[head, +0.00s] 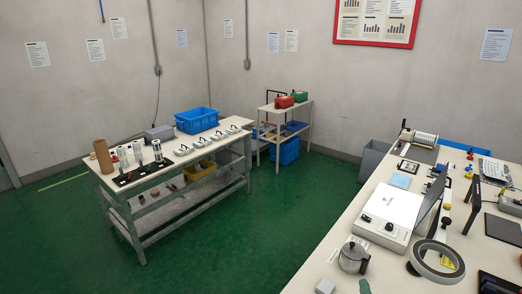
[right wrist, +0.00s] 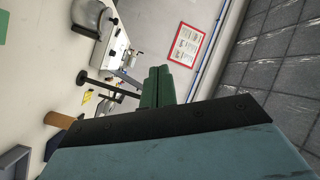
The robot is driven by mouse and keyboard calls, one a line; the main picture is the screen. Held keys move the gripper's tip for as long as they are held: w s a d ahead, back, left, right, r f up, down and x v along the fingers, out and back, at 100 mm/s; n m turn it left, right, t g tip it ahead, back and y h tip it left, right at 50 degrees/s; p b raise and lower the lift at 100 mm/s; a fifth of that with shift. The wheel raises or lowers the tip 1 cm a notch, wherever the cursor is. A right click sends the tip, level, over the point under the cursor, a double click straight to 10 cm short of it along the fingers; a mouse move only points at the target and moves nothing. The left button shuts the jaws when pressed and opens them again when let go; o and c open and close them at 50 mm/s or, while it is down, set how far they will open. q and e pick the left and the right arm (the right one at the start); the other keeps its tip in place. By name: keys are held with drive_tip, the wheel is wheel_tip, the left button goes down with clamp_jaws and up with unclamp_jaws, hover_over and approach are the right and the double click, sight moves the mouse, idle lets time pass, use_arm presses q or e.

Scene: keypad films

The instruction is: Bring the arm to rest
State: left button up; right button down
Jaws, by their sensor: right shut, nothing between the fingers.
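My right gripper (right wrist: 158,88) shows in the right wrist view as two green fingers lying side by side, shut with nothing between them. Its dark bar and pale blue-grey body fill the lower part of that view. The fingers stand clear of the objects on the white table, which lies to the left in that view. In the head view a small green piece (head: 364,287) shows at the bottom edge; I cannot tell whether it is a fingertip. My left gripper is in neither view.
The white table (head: 326,252) at right carries a metal pot (head: 353,258), a white box device (head: 390,214), a large grey ring (head: 436,262) and several small items. A workbench (head: 131,192) with a blue crate (head: 197,120) stands at left. Green floor (head: 260,220) between is clear.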

drive_tip(key=s+a+n+g+y, duration=0.6)
drive_tip(key=s+a+n+y, duration=0.3)
drive_tip(key=s+a+n, duration=0.25)
drive_tip(key=s+d+n+g+h, duration=0.2)
drive_tip(key=s+d+g+h, duration=0.15)
drive_tip(key=s, duration=0.45)
drive_tip(key=s+d+n+g+h, duration=0.15)
drive_tip(key=s+d+g, duration=0.25)
drive_tip(key=s, duration=0.4)
wheel_tip(320, 180, down, 32)
drive_tip(key=s+g+b, duration=0.2)
drive_tip(key=b, duration=0.7)
use_arm(q)
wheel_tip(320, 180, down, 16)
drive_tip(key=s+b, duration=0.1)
drive_tip(key=b, duration=0.6)
use_arm(e)
drive_tip(key=s+d+f, duration=0.1)
drive_tip(key=s+f, duration=0.7)
drive_tip(key=f, duration=0.3)
drive_tip(key=s+d+f+h, duration=0.1)
drive_tip(key=s+d+f, duration=0.1)
drive_tip(key=s+f, duration=0.6)
wheel_tip(320, 180, down, 4)
drive_tip(key=shift+s+f+g, duration=0.2)
drive_tip(key=shift+s+g, duration=0.2)
drive_tip(key=shift+g, duration=0.05)
